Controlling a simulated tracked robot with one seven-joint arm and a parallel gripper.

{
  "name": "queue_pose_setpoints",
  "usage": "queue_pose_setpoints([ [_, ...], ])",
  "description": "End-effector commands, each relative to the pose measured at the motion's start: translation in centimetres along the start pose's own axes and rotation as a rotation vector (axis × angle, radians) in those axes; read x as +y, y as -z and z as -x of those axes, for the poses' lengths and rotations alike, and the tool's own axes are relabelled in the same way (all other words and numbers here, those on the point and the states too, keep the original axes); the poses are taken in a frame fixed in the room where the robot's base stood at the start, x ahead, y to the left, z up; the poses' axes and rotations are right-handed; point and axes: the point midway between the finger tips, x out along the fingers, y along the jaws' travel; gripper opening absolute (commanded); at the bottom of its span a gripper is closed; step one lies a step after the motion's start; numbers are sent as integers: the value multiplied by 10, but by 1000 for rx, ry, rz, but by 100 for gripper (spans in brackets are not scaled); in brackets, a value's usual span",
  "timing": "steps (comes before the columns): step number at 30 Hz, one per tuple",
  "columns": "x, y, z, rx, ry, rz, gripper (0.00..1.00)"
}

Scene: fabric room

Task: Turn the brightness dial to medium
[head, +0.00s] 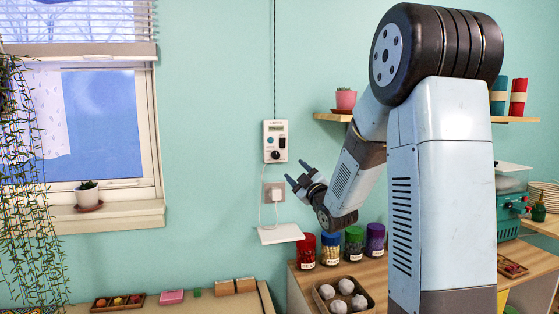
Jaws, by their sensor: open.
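The brightness dial is a black round knob (275,155) low on a small white control box (275,141) on the green wall. The box also has a display at its top and a smaller blue control at its left. The knob's pointer is too small to read. My gripper (297,176) is open and empty, its fingers pointing left and up. In the picture it is below and to the right of the box, apart from it. The distance between gripper and wall is hard to tell.
A socket with a white plug (275,193) and a small white shelf (280,234) are below the box. Several coloured jars (331,249) and a tray (325,305) stand on the wooden counter. A window (100,120) is at left. The wall around the box is clear.

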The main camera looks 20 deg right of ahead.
Motion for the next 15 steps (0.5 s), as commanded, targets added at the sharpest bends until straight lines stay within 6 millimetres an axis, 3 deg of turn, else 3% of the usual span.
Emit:
queue_pose_setpoints([
  [9,0,-13,18,65,71,-141,56],
  [15,-1,-13,18,77,85,-164,56],
])
